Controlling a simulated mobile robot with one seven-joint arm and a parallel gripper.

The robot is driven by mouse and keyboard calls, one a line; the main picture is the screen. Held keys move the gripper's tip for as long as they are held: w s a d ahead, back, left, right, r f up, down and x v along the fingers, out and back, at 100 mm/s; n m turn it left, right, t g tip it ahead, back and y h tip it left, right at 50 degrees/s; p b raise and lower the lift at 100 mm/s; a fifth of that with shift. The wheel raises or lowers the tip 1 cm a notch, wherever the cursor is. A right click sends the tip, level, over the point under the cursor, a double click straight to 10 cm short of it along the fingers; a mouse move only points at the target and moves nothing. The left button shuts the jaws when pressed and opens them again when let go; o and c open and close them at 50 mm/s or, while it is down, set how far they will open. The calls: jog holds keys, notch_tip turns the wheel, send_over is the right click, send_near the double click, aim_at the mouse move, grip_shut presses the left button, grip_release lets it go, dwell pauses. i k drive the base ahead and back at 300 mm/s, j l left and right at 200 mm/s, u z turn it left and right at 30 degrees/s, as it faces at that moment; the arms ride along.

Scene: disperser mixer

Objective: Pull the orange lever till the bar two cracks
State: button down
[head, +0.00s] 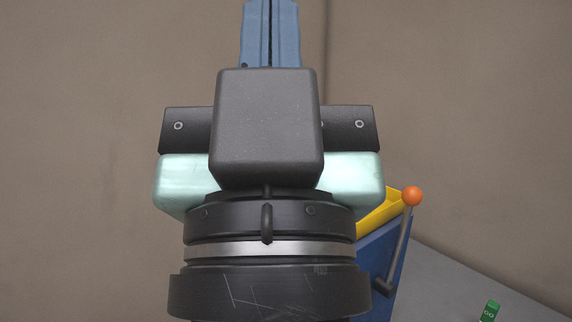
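The orange lever's ball knob (412,196) shows right of my gripper in the head view. Its grey rod (400,245) slopes down and left to a dark pivot on the side of a blue machine body (378,250). My gripper's dark and pale green housing fills the middle of the view, left of the lever and apart from the knob in the picture. My wrist hides most of the machine. No bar gauge or numbers can be seen.
A yellow part (378,214) sits on top of the blue body, partly behind my gripper. A grey surface (440,290) lies at lower right, with a small green block marked GO (490,311). Brown wall stands behind.

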aim_at(412, 195)
jog(key=l+z, duration=0.2)
jog(key=l, duration=0.25)
jog(key=i+l+z, duration=0.15)
jog(key=l, duration=0.3)
jog(key=i+l+z, duration=0.2)
jog(key=l, duration=0.2)
jog(key=k+l, duration=0.05)
jog(key=k, duration=0.05)
